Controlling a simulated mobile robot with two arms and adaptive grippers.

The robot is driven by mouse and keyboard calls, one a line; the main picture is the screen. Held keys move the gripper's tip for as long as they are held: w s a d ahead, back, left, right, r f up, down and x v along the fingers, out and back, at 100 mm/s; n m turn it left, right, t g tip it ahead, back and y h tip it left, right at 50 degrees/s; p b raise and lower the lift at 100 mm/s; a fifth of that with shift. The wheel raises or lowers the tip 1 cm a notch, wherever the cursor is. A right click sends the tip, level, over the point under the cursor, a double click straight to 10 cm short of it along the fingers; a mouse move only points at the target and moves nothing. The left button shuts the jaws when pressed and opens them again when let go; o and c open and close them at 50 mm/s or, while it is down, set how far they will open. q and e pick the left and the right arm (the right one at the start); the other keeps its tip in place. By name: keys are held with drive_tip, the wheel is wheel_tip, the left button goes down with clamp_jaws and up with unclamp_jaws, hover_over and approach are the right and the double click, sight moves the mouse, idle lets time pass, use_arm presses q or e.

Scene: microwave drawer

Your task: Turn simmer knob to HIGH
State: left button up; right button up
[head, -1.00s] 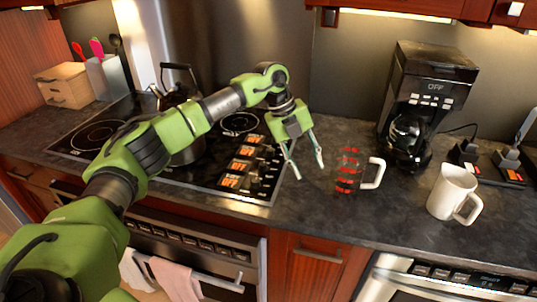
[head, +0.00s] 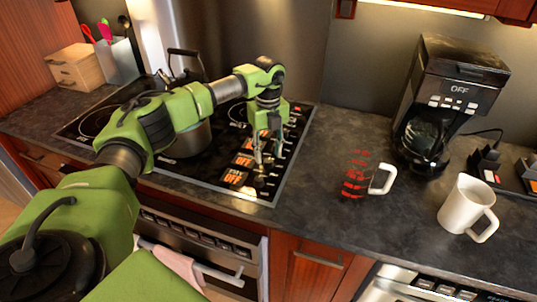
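The cooktop (head: 284,178) has a column of small knobs (head: 262,183) near its right edge. Orange and white labels (head: 235,177) beside them include the word OFF. The labels are too small for me to tell which knob is the simmer knob. My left gripper (head: 267,162) points down over the front part of the knob column. Its fingers are apart, with a narrow gap between them. They hide part of the knobs, and I cannot tell whether they touch one. My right gripper is not in view.
A kettle (head: 186,75) and a pot (head: 190,138) stand on the cooktop behind my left arm. A glass measuring cup (head: 358,178), white mug (head: 465,205) and coffee maker (head: 455,85) stand to the right. The counter (head: 318,160) between cooktop and cup is clear.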

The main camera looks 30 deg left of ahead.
sight(268, 163)
use_arm(q)
drive_tip(key=shift+f, duration=0.6)
drive_tip(key=shift+s+f, duration=0.1)
drive_tip(key=shift+f, duration=0.65)
drive_tip(key=shift+c, duration=1.1)
clamp_jaws()
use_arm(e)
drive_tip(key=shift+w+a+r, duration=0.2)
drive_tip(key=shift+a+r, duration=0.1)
